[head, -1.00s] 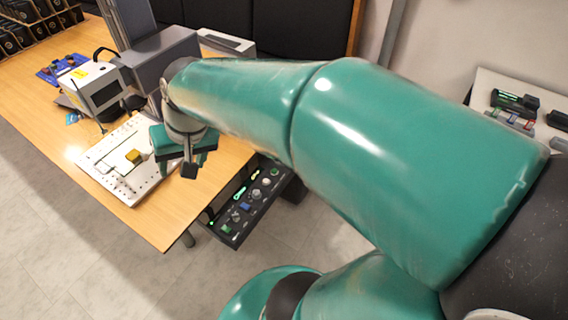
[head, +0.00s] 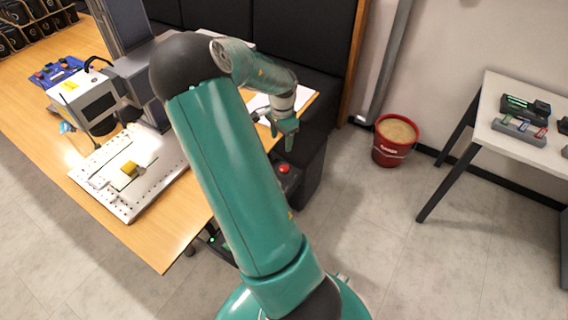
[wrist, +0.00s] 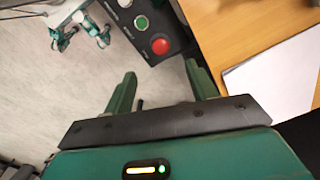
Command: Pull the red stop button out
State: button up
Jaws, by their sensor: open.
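The red stop button (head: 284,168) sits on a dark control panel under the table's right edge in the head view, below my gripper (head: 286,128). In the wrist view the round red stop button (wrist: 160,44) shows on the panel with a green button (wrist: 142,21) and a white one beside it. My gripper (wrist: 160,85) is open and empty, its two green fingers spread to either side, with the stop button ahead of them and apart from them. How far the button stands out from the panel cannot be told.
The wooden table (head: 185,218) carries a laser machine (head: 88,97) and a white perforated plate (head: 112,200). White paper (wrist: 275,75) lies near the table edge. A red bucket (head: 391,143) stands on the floor by the wall. A white side table (head: 500,130) is at right.

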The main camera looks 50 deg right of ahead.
jog(key=d, duration=0.1)
send_near(284, 167)
notch_tip(284, 167, down, 8)
jog(key=shift+a+f, duration=0.1)
dwell(0.4)
